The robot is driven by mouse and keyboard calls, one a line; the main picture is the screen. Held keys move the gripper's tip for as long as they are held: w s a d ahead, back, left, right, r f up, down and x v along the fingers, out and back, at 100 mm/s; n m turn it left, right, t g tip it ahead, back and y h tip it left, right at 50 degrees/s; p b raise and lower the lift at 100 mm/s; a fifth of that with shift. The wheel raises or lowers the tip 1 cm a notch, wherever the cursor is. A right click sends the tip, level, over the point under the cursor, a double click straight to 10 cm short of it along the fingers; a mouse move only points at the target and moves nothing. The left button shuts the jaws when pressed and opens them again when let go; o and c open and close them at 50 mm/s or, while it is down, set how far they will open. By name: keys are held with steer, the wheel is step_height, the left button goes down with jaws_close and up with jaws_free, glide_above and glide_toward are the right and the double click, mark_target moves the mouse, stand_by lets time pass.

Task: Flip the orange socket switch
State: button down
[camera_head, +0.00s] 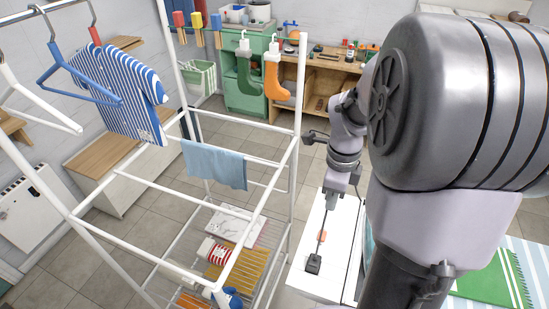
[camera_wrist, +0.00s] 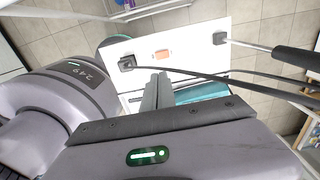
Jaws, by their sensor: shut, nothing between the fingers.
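The orange switch (camera_head: 323,236) is a small block on a white top (camera_head: 318,287), with a black plug (camera_head: 313,263) nearer the camera. In the wrist view the orange switch (camera_wrist: 162,55) lies just past my fingertips, between one black plug (camera_wrist: 127,62) on the left and another black plug (camera_wrist: 220,38) on the right. My gripper (camera_wrist: 158,82) is shut and empty, its tips pointing toward the switch with a gap seen between them. In the head view my gripper (camera_head: 331,204) is above the white top, beyond the switch. Whether the tips touch the surface cannot be told.
A white drying rack (camera_head: 292,165) stands close left of the white top, with a blue cloth (camera_head: 214,164) on it. Dark cables (camera_wrist: 220,77) cross beside my fingers in the wrist view. A wooden workbench (camera_head: 322,78) stands at the back.

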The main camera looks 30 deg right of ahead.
mark_target(322, 237)
step_height(322, 237, down, 14)
steer(key=b, duration=0.6)
